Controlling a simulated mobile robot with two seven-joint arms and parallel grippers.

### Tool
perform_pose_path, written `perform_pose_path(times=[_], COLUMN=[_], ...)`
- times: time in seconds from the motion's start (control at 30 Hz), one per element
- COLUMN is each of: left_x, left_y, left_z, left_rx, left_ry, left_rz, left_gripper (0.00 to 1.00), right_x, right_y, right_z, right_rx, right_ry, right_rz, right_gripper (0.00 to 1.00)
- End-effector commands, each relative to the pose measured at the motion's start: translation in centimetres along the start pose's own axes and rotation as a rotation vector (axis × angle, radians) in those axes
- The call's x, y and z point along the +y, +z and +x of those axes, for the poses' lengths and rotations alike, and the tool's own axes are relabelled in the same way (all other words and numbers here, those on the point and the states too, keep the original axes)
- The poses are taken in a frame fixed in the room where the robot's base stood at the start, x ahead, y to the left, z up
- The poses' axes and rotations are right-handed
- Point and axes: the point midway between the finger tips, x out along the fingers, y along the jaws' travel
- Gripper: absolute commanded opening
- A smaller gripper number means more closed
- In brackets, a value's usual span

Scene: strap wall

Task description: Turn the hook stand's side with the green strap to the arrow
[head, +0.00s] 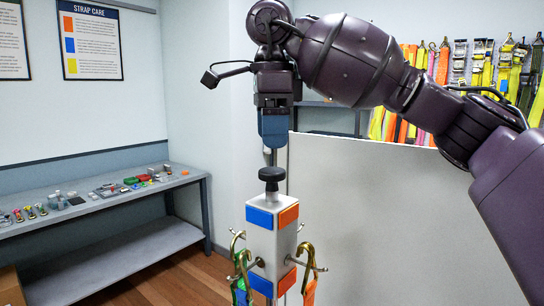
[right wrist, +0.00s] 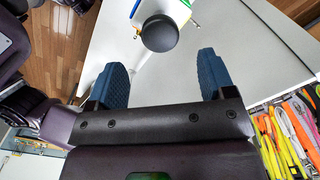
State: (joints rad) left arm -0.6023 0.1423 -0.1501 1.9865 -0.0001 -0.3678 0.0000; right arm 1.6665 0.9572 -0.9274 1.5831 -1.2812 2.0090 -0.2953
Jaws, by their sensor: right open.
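The hook stand (head: 263,231) is a white square post with a black knob (head: 272,176) on top. Blue plates mark its left face and orange plates its right face. Brass hooks stick out low on it; a green strap (head: 241,291) hangs at the left, an orange strap (head: 310,292) at the right. The lower stand is cut off by the frame. My right gripper (head: 273,143) points down, just above the knob. In the right wrist view its two blue fingers (right wrist: 162,78) are apart and empty, with the knob (right wrist: 160,33) beyond them. I see no arrow. My left gripper is not in view.
A pale panel (head: 400,215) stands close behind the stand on the right. A grey bench (head: 110,200) with small items runs along the left wall. Many coloured straps (head: 440,65) hang on the back wall.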

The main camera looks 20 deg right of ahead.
Motion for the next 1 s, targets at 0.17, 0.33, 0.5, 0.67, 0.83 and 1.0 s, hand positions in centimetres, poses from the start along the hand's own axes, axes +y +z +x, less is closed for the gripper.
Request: perform_pose_path(times=[0.17, 0.33, 0.5, 0.67, 0.83, 1.0], left_x=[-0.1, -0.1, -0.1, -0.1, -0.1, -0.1], left_y=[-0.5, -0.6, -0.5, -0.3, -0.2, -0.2], left_z=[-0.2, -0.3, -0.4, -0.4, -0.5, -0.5], left_rx=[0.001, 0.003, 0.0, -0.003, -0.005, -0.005], left_ry=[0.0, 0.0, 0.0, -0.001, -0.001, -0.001], left_rz=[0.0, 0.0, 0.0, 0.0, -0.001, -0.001], left_gripper=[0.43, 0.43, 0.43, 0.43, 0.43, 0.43], right_x=[0.0, 0.0, 0.0, 0.0, 0.0, 0.0], right_y=[-0.1, -0.1, -0.1, -0.1, -0.1, -0.1], right_z=[-2.9, -4.2, -4.6, -4.6, -4.6, -4.6], right_rx=[0.0, 0.0, 0.0, 0.0, 0.0, 0.0], right_ry=[-0.002, -0.001, 0.0, 0.0, 0.0, 0.0], right_rz=[0.004, 0.003, 0.003, 0.002, 0.002, 0.002], right_gripper=[0.76, 0.76, 0.76, 0.76, 0.76, 0.76])
